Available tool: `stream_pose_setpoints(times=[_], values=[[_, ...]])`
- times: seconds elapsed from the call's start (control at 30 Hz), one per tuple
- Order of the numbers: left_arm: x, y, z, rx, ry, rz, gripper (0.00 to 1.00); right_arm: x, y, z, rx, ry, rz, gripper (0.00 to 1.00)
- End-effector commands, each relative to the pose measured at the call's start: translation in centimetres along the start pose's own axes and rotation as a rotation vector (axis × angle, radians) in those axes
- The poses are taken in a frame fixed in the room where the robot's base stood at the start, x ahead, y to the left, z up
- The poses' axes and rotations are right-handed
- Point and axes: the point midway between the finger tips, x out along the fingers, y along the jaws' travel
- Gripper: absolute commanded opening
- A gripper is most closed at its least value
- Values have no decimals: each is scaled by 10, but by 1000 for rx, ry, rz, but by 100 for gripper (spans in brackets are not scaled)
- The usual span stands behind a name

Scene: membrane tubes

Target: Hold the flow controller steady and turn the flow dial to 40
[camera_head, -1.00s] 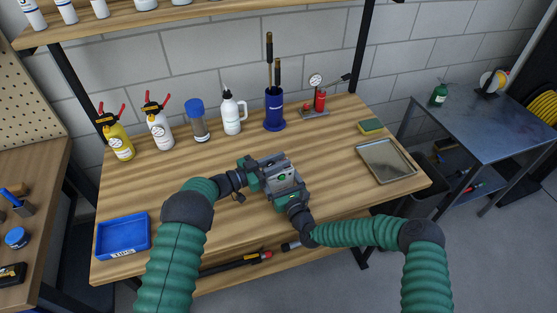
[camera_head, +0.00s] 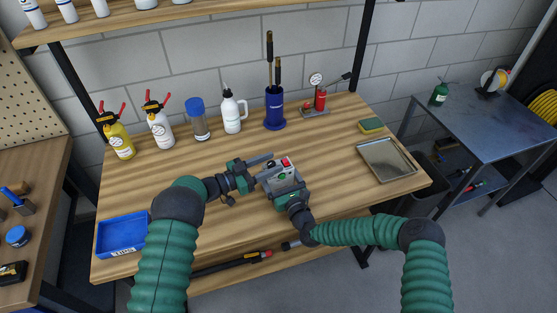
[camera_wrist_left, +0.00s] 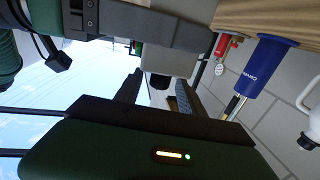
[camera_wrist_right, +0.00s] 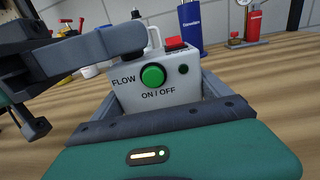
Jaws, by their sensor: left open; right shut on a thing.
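The flow controller (camera_head: 283,180) is a light grey box above the middle of the bench. In the right wrist view, the flow controller (camera_wrist_right: 182,92) shows a green button marked FLOW ON/OFF and a red part on top. My right gripper (camera_head: 286,187) is shut around its sides. My left gripper (camera_head: 267,165) is open at its left, fingers pointing toward it. In the left wrist view, the box (camera_wrist_left: 168,55) lies beyond the fingers with a dark part low on it. I cannot make out the flow dial's scale or setting.
A blue tray (camera_head: 123,236) is at the bench's front left and a metal tray (camera_head: 387,160) at the right. Spray bottles, a white jug (camera_head: 232,112) and a blue holder (camera_head: 275,108) line the back. The bench surface around the controller is clear.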

Motion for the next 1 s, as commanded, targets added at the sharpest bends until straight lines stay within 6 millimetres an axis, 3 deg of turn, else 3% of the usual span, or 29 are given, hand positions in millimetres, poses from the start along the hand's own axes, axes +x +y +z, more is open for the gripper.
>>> stream_pose_setpoints(times=[0.1,0.3,0.7,0.83,1.0], values=[[-34,-2,0,-1,-1,-6,47,-1,0,-2,0,4,0,30],[-74,-2,1,0,-1,-3,47,0,0,-2,0,4,1,30],[-86,-1,1,0,-1,-1,47,0,0,-2,0,4,1,30],[-115,0,0,-1,-1,-2,47,0,0,-2,0,4,1,30],[-98,1,0,1,0,3,47,0,0,-2,0,3,1,30]])
